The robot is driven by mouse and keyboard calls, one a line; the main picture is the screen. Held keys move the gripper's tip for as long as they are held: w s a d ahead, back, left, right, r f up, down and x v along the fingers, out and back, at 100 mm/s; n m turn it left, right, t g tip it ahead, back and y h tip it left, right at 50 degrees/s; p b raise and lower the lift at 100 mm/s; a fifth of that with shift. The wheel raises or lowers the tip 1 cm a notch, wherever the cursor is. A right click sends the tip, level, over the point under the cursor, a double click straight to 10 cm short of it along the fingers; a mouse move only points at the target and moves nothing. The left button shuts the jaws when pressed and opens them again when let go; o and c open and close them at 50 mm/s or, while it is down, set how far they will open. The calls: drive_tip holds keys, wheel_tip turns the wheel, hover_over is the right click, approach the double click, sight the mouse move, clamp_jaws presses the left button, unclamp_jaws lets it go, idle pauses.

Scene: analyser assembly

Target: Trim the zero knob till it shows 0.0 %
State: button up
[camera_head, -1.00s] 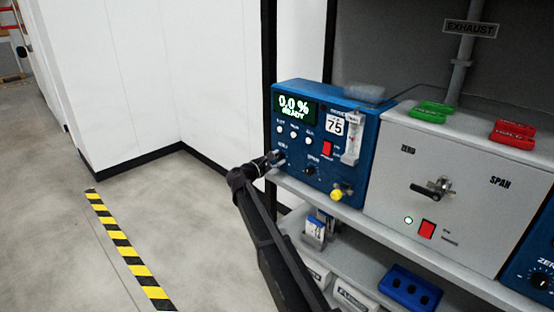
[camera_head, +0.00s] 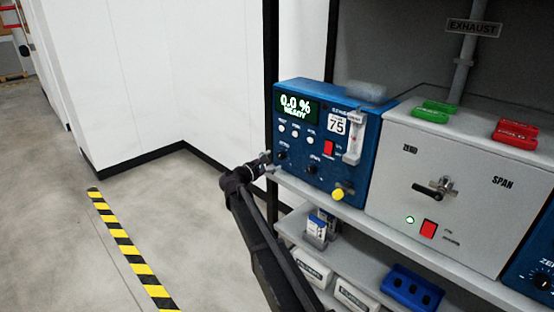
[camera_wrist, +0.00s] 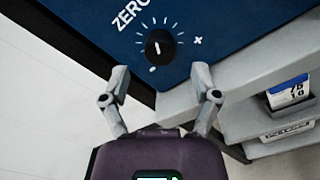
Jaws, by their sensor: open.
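The blue analyser (camera_head: 315,180) stands on the upper shelf, and its display (camera_head: 297,106) reads 0.0 % with READY below it. The zero knob (camera_head: 281,156) is a small black knob at the lower left of its front. In the wrist view the zero knob (camera_wrist: 160,44) shows whole, with a white pointer line, a ring of tick marks and a plus sign. My gripper (camera_wrist: 161,80) is open and empty, its fingertips apart and short of the knob. In the head view my gripper (camera_head: 266,160) is just left of the knob, clear of the panel.
The span knob (camera_head: 312,170) and a yellow knob (camera_head: 338,194) sit to the right on the same panel. A grey box with a valve handle (camera_head: 434,188) stands beside the analyser. The lower shelf holds a blue block (camera_head: 412,287) and white boxes.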

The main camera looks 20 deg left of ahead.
drive_tip(key=v, duration=0.8)
drive_tip(key=shift+s, duration=0.2)
idle(0.3)
